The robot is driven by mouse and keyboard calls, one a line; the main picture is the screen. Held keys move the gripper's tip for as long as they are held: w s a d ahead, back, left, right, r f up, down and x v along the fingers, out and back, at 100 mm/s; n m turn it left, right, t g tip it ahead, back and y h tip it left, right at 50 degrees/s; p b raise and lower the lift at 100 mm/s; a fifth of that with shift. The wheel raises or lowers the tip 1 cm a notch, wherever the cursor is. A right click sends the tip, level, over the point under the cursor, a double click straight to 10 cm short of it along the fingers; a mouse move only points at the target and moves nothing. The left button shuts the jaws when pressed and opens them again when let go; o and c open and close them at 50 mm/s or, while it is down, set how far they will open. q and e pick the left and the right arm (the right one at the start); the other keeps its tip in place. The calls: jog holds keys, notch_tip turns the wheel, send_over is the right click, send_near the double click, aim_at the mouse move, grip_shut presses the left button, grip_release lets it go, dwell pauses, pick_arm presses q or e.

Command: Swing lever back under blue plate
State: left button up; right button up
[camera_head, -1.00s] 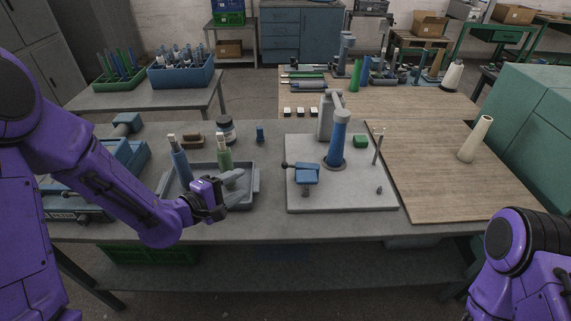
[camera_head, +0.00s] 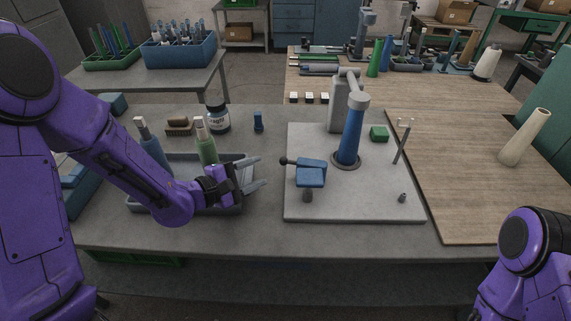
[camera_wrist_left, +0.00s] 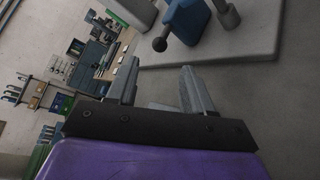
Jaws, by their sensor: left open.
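The lever (camera_head: 289,161) ends in a dark ball knob. It sticks out to the left from beside the blue plate (camera_head: 311,173), which sits on a short grey post on the pale machine base (camera_head: 360,205). In the left wrist view the knob (camera_wrist_left: 160,44) and the blue plate (camera_wrist_left: 187,20) show at the top, beyond the fingers. My left gripper (camera_head: 255,173) is open and empty, a short way left of the knob and pointing right towards it. It also shows in the left wrist view (camera_wrist_left: 157,82). My right gripper is out of view.
A tall blue cone (camera_head: 351,135) stands on the base, right of the blue plate. A jar (camera_head: 218,118) stands behind the tray.

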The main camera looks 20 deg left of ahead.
aim_at(280, 163)
pick_arm(q)
jog(key=x, duration=1)
jog(key=shift+s+d+r, duration=0.1)
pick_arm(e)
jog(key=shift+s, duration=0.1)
pick_arm(q)
jog(key=shift+c, duration=0.3)
